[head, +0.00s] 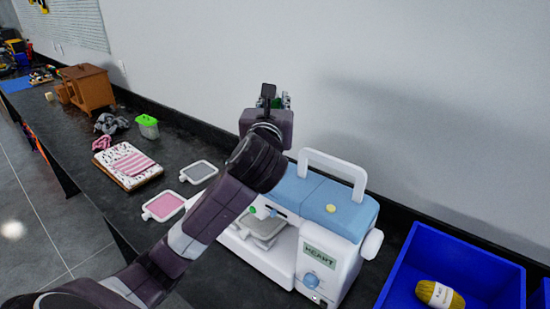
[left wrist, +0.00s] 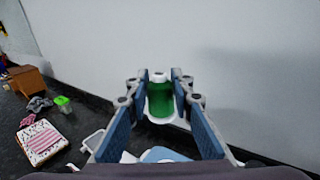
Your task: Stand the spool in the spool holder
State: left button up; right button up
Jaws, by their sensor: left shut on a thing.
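The spool (left wrist: 160,97) is green with white ends and stands upright between the blue pads of my left gripper in the left wrist view. My left gripper (head: 279,100) is shut on it, raised above the back of the sewing machine in the head view, where the spool is mostly hidden by the gripper. The blue and white sewing machine (head: 345,221) stands below, with a small yellow round piece (head: 331,208) on its top. I cannot tell which part is the spool holder. My right gripper is not in view.
A blue bin (head: 480,245) with a yellow yarn ball (head: 440,295) stands right of the machine. Grey (head: 198,172) and pink (head: 163,206) flat frames, folded cloth (head: 128,163) and a green-lidded box (head: 148,126) lie to the left. The wall is close behind the counter.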

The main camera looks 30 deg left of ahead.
pick_arm(q)
notch_tip(320, 180, down, 11)
jog(key=shift+r, duration=0.15)
jog(key=shift+f+b, duration=0.45)
jog(key=shift+f, duration=1.8)
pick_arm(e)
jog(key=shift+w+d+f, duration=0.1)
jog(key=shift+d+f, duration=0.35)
pick_arm(q)
jog(key=shift+f, duration=0.15)
jog(key=shift+f, duration=0.1)
jog(key=o, duration=0.9)
jog(key=shift+o, duration=0.5)
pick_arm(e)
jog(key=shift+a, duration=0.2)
